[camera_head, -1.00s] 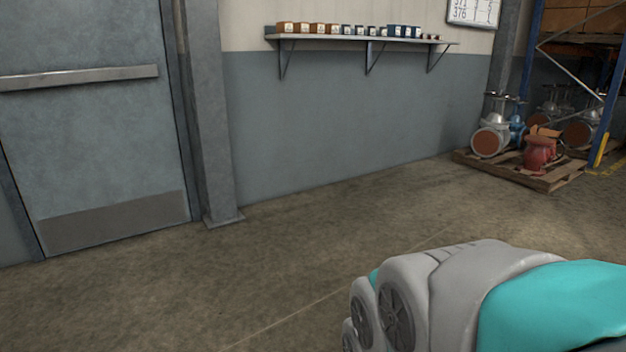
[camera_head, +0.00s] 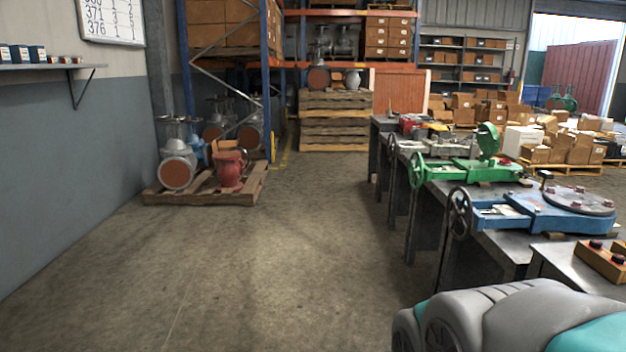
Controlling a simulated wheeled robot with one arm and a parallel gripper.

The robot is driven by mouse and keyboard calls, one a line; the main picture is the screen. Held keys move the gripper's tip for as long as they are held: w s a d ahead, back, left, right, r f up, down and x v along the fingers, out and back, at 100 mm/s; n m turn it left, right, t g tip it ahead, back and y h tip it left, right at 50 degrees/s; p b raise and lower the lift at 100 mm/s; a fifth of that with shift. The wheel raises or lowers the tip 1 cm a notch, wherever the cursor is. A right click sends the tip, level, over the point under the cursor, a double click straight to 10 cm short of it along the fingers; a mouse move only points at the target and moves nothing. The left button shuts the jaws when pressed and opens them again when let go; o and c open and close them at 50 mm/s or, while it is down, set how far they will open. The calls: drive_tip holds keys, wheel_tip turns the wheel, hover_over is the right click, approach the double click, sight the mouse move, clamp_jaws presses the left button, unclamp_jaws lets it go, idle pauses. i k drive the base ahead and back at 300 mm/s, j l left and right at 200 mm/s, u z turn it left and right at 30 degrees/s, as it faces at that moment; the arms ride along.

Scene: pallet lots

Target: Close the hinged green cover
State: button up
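A green valve-like device (camera_head: 465,171) with a handwheel lies on a grey workbench at the right of the head view. A round green cover (camera_head: 488,140) stands raised, roughly upright, at its right part; it appears open. The hinge is too small to make out. My gripper is not in view; only a grey and teal part of my own arm shows at the lower right, well short of the green device.
A blue device (camera_head: 545,216) with a round plate lies nearer on the benches, whose front edge (camera_head: 500,245) runs along the right. A pallet (camera_head: 205,196) with valves stands at the left near the wall. Open floor (camera_head: 260,270) lies between. Boxes on pallets fill the back right.

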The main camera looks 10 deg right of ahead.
sight(488, 138)
drive_tip(key=i+z, duration=0.6)
drive_tip(key=z, duration=0.2)
drive_tip(key=i+j+z, duration=0.1)
drive_tip(key=i+z, duration=0.3)
drive_tip(key=k, duration=0.05)
